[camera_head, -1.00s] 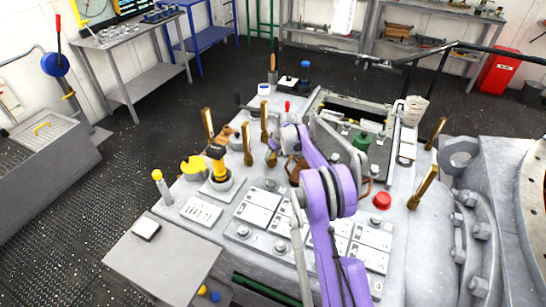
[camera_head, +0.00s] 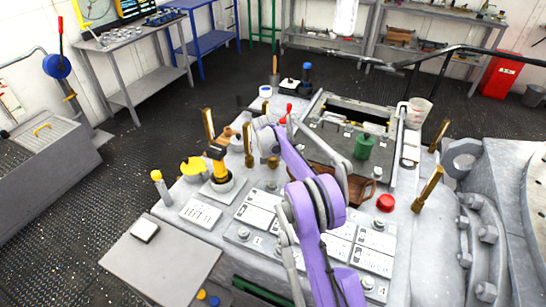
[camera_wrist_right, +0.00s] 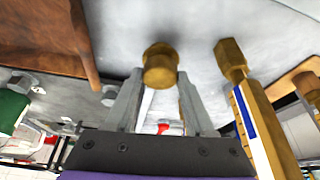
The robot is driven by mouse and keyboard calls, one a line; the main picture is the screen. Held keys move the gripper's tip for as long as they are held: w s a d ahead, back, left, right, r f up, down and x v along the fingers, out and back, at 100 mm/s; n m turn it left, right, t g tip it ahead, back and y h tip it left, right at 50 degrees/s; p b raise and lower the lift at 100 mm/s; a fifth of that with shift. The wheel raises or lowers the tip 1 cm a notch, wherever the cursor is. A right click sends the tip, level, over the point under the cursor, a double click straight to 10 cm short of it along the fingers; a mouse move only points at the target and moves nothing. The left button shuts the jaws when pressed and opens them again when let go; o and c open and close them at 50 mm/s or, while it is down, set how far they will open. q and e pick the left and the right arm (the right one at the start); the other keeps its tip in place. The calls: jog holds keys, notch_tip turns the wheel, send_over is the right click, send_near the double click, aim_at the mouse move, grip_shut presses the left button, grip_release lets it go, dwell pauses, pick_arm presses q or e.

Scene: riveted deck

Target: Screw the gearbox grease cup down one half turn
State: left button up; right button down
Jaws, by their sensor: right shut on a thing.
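The grease cup is the small round brass cup (camera_wrist_right: 160,66) between my right gripper's (camera_wrist_right: 158,82) two grey fingers in the right wrist view. The fingers are shut on its sides, and its round end faces the camera. In the head view a small brass piece (camera_head: 273,162), seemingly the same cup, shows below my right wrist on the grey gearbox top (camera_head: 180,235). My purple arm hides most of the fingers there. The cup's seat is not clearly visible. My left gripper is not in view.
A brass post (camera_wrist_right: 248,105) with a blue and white label stands close beside the cup.

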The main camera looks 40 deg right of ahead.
jog(key=m, duration=0.2)
jog(key=m+g, duration=0.1)
jog(key=shift+w+r+m+h+p, duration=0.1)
jog(key=shift+w+m+h+p, duration=0.1)
jog(key=shift+m+h+p, duration=0.2)
jog(key=shift+w+m+g+p, duration=0.1)
jog(key=shift+m+g+p, duration=0.75)
jog(key=shift+m, duration=1.05)
jog(key=shift+c, duration=1.3)
grip_release()
jog(key=shift+a, duration=0.1)
jog(key=v, duration=1)
jog(key=shift+a+r, duration=0.2)
jog(key=shift+r, duration=0.1)
jog(key=shift+w, duration=0.1)
